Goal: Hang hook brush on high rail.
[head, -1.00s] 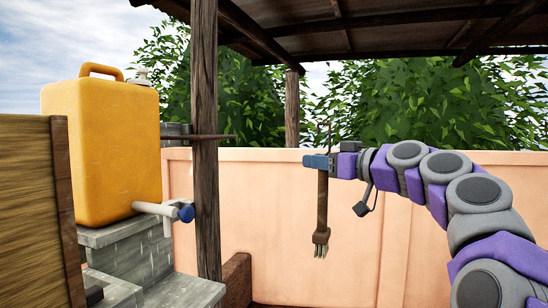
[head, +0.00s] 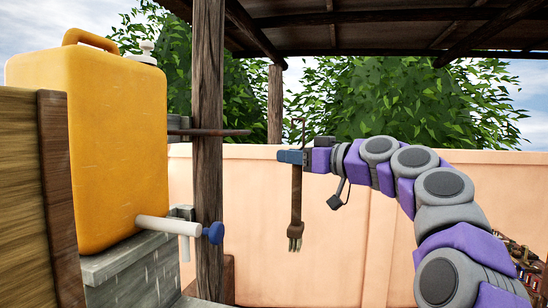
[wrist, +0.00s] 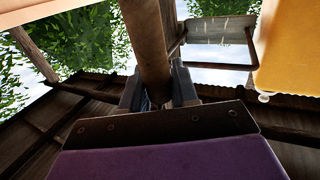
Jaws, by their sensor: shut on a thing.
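The hook brush (head: 296,205) has a long brown handle, pale bristles at its lower end and a thin hook at its top. It hangs upright, bristles down, in my gripper (head: 291,157), which is shut on the upper handle. In the wrist view the handle (wrist: 147,45) passes between the two fingers of my gripper (wrist: 157,90). A thin dark horizontal bar, seemingly the high rail (head: 235,132), runs by the wooden post to the left. In the picture the brush is right of the bar's free end, apart from it, with its hook top slightly higher.
A wooden post (head: 208,150) stands left of the brush. A yellow jerrycan (head: 95,140) with a white and blue tap (head: 180,227) sits on a grey stone ledge (head: 135,262). A pink wall (head: 345,235) closes the back. A roof (head: 390,22) hangs overhead.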

